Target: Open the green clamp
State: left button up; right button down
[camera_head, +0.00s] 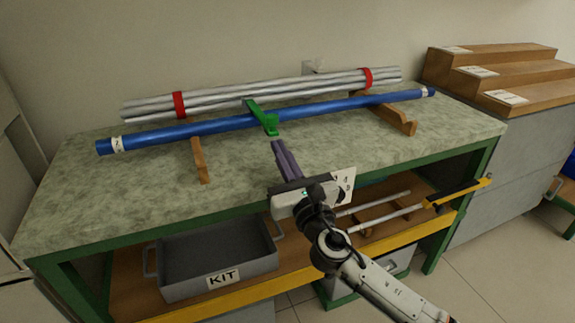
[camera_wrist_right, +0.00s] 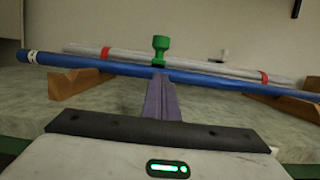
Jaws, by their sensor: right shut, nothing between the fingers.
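The green clamp (camera_head: 264,119) sits at the middle of the blue rod (camera_head: 200,132) on the workbench, reaching over it from the grey rods behind. In the right wrist view the clamp (camera_wrist_right: 161,48) stands up above the blue rod (camera_wrist_right: 215,82), and its lower part is hidden. I cannot tell whether the clamp is open or shut. My right gripper (camera_head: 276,146) is shut and empty, with its purple fingers pointing at the clamp from the front, a little short of it. The fingers (camera_wrist_right: 160,82) also show in the right wrist view. My left gripper is not in view.
Grey rods (camera_head: 300,86) with red bands (camera_head: 179,104) lie behind the blue rod. Wooden cradles (camera_head: 199,160) (camera_head: 395,115) support the blue rod. A grey KIT tray (camera_head: 215,243) sits on the lower shelf. Wooden steps (camera_head: 500,70) stand at the right. The bench top (camera_head: 110,190) is clear at front left.

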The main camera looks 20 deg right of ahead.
jog(key=shift+w+r, duration=0.1)
jog(key=shift+w, duration=0.25)
